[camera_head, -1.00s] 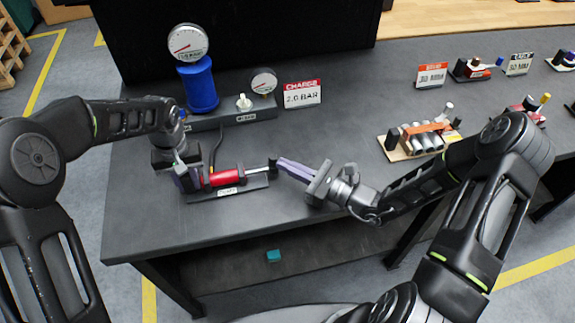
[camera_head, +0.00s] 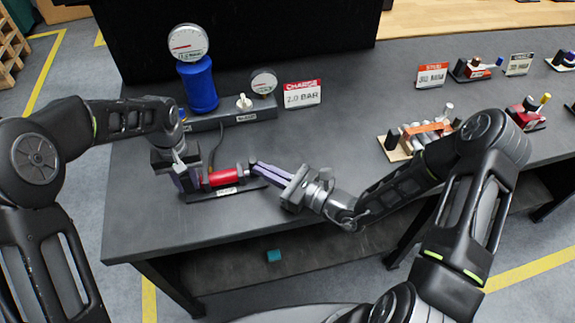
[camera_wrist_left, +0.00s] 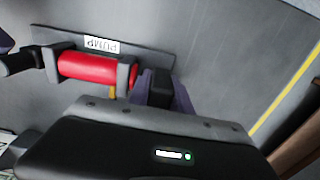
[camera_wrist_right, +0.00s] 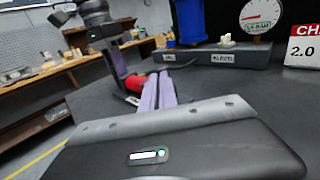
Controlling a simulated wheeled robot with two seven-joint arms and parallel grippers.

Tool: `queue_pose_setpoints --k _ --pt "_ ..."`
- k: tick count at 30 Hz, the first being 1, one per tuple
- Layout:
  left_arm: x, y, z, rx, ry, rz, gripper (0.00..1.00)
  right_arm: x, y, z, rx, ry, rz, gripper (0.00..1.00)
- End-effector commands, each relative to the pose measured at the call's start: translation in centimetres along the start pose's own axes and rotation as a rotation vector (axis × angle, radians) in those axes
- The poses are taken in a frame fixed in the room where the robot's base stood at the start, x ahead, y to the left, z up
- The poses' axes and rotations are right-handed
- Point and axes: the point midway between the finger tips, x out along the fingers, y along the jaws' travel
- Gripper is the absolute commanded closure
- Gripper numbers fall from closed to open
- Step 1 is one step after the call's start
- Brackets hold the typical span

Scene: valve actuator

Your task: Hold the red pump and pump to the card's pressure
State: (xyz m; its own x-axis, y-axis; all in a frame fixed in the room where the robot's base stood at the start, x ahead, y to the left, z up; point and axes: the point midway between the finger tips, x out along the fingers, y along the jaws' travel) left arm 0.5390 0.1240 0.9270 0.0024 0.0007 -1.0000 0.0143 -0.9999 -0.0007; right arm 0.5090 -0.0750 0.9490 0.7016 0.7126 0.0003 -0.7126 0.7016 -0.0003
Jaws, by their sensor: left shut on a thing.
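The red pump (camera_head: 222,177) lies on its dark base labelled PUMP (camera_wrist_left: 102,45) at the table's front left. My left gripper (camera_head: 186,180) is shut at the pump's left end. My right gripper (camera_head: 256,168) has its purple fingers together, with the tips at the pump's black handle (camera_wrist_left: 22,62); the handle is close to the red barrel. The fingers also show in the right wrist view (camera_wrist_right: 160,90). The card (camera_head: 303,93) reads CHARGE, 2.0 BAR. A large gauge (camera_head: 188,43) tops the blue cylinder (camera_head: 200,86); its needle points left. A smaller gauge (camera_head: 264,81) stands beside it.
A pale valve knob (camera_head: 243,102) sits on the grey block behind the pump. A dark hose runs from the block towards the pump. A wooden board with cylinders (camera_head: 415,137) and more cards and fittings stand to the right. The table's middle is clear.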

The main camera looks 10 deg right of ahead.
Motion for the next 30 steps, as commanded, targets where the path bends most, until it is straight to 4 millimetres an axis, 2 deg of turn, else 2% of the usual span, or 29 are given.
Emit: queue_pose_setpoints --k 6,11,14,24,30 --pt "0.3 0.2 0.2 0.007 -0.005 0.0 1.0 -0.2 0.1 0.0 0.0 -0.001 0.003 1.0" --pt "0.3 0.2 0.2 0.006 -0.006 0.001 1.0 -1.7 0.0 0.0 -0.002 0.0 0.0 1.0" --pt "0.3 0.2 0.2 0.005 -0.006 0.001 1.0 -3.4 -0.1 -0.1 -0.001 0.001 -0.002 1.0" --pt "0.3 0.3 0.3 0.004 -0.007 0.002 1.0 -10.9 -0.1 -0.1 -0.001 0.002 -0.004 1.0" --pt "0.3 0.3 0.3 0.003 -0.007 0.003 1.0 -13.5 0.0 0.0 -0.001 0.0 -0.001 1.0"
